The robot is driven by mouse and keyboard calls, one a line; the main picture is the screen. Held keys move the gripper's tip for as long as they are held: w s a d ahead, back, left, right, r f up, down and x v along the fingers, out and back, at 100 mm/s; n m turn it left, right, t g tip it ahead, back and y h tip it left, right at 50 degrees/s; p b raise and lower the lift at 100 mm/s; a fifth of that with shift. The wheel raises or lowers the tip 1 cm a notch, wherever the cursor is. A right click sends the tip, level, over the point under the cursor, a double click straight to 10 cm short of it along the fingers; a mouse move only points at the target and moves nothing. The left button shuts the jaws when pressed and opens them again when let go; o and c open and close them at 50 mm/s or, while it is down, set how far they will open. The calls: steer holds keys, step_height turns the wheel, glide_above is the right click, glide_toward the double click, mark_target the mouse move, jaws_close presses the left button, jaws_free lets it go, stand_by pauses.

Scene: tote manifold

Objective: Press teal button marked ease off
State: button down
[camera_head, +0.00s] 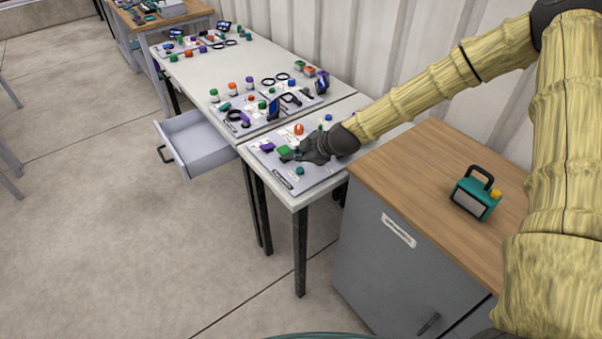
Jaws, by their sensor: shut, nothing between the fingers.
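A grey panel (318,174) lies on the near end of the white table and carries several coloured controls. A small dark teal knob or button (300,170) sits near its front edge. A green block (283,150) is beside my gripper's tip. The labels are too small to read, so I cannot tell which control is marked ease off. My gripper (289,157) is shut and empty, reaching in low over the panel from the right. Its tip is just above and left of the teal one and close to the green block; contact cannot be told. My gripper hides part of the panel.
A purple block (267,147) and an orange-red knob (298,129) share the panel. More control panels stand farther along the table. An open drawer (195,143) juts out at left. A wooden-topped cabinet (420,165) with a teal lantern-like box (476,193) is at right.

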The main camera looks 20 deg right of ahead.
mark_target(298, 171)
steer(key=shift+f+b, duration=0.5)
steer(key=shift+f, duration=0.45)
steer(key=shift+f, duration=0.2)
stand_by(0.7)
steer(key=shift+f+b, duration=0.25)
steer(key=shift+b, duration=0.15)
steer(key=shift+f+b, duration=0.4)
steer(key=shift+f, duration=0.1)
stand_by(0.8)
steer(key=shift+r, duration=0.1)
steer(key=shift+r+p, duration=0.55)
steer(key=shift+r, duration=0.3)
steer(key=shift+r, duration=0.1)
steer(key=shift+r+p, duration=1.5)
steer(key=shift+r, duration=0.95)
